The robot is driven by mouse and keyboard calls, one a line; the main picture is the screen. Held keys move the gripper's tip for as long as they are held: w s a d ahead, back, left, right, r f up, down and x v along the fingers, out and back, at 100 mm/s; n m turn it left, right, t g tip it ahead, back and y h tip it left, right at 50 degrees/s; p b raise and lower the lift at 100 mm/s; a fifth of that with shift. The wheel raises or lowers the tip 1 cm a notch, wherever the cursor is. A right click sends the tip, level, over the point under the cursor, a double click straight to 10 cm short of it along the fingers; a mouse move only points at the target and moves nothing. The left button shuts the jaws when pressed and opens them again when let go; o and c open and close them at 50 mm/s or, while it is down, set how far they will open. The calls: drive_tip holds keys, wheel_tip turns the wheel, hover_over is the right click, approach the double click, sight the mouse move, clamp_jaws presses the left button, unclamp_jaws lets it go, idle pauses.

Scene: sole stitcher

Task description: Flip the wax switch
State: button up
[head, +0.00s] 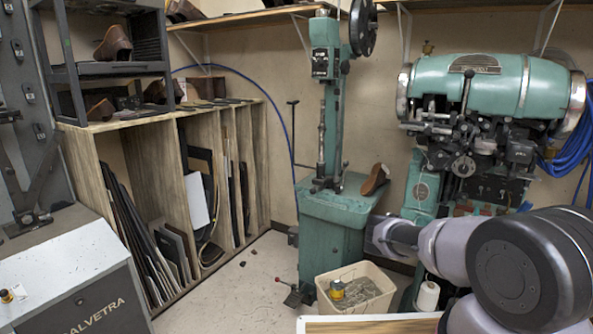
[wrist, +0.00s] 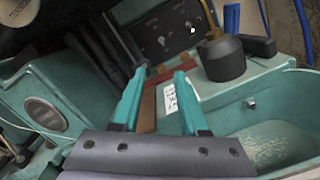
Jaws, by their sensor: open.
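In the wrist view, a dark control panel (wrist: 172,32) on the green machine carries small knobs or toggles. One light-tipped switch (wrist: 192,30) sits at its right and another small control (wrist: 161,42) at its left. I cannot tell which one is the wax switch or how it is set. My gripper (wrist: 160,72) is open and empty, its two green fingers pointing toward the panel and apart from it. In the head view the green stitching machine (head: 470,88) stands at the right; my gripper's dark end (head: 384,236) is in front of it, fingertips not clear.
In the wrist view, a black pot with a brass neck (wrist: 224,60) stands right of the panel, above a green basin (wrist: 249,104). A white label (wrist: 169,96) shows beyond the fingers. In the head view, a bin (head: 387,309) and a green column machine (head: 335,208) stand left of my arm.

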drive_tip(key=s+d+r+m+g+h, duration=0.1)
drive_tip(key=s+r+m+g+h, duration=0.1)
drive_tip(key=s+r+m+g, duration=0.5)
drive_tip(key=d+r+m+g+h, duration=0.1)
drive_tip(key=d+r+m+g, duration=0.3)
drive_tip(key=m, duration=0.7)
drive_tip(key=s+a+r+m+t+y, duration=0.1)
drive_tip(key=s+a+r+m+y, duration=0.25)
drive_tip(key=a+r, duration=0.55)
drive_tip(key=s+a+r+m+y, duration=0.2)
drive_tip(key=a+r+m+y, duration=0.3)
drive_tip(key=a, duration=0.9)
drive_tip(key=s+a+r+m+t+y, duration=0.1)
drive_tip(key=s+a+r+y, duration=0.15)
drive_tip(key=a+r, duration=0.7)
drive_tip(key=s+a+r+y, duration=0.4)
drive_tip(key=s+a+r, duration=0.4)
drive_tip(key=s+a, duration=0.4)
drive_tip(key=s+a+r, duration=0.3)
drive_tip(key=s+a, duration=0.5)
drive_tip(key=s, duration=0.5)
drive_tip(key=shift+s+r+n+t, duration=0.15)
drive_tip(key=shift+s+n+t, duration=0.15)
drive_tip(key=shift+s+n, duration=0.1)
